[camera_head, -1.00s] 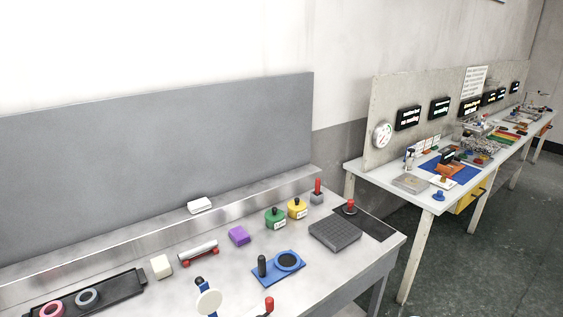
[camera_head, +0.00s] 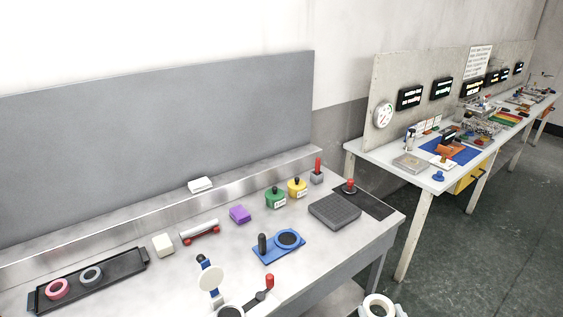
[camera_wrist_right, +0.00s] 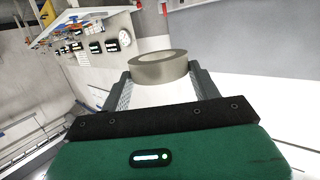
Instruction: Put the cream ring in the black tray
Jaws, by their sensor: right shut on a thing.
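The cream ring (camera_head: 379,302) is at the bottom edge of the head view, held by my right gripper (camera_head: 380,310), of which only a little shows. In the right wrist view the ring (camera_wrist_right: 158,70) sits between the two fingers of the right gripper (camera_wrist_right: 160,82), which is shut on it. Ring and gripper are in front of the bench's right front edge. The black tray (camera_head: 117,272) lies at the left of the bench, holding a pink ring (camera_head: 57,289) and a grey ring (camera_head: 91,274). My left gripper is out of view.
Between them on the bench stand a fixture with a white disc (camera_head: 210,279) and a red-knobbed lever (camera_head: 269,282), and a blue base with a black handle (camera_head: 279,247). A cream block (camera_head: 163,245) is right of the tray. A grey panel (camera_head: 160,125) stands behind.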

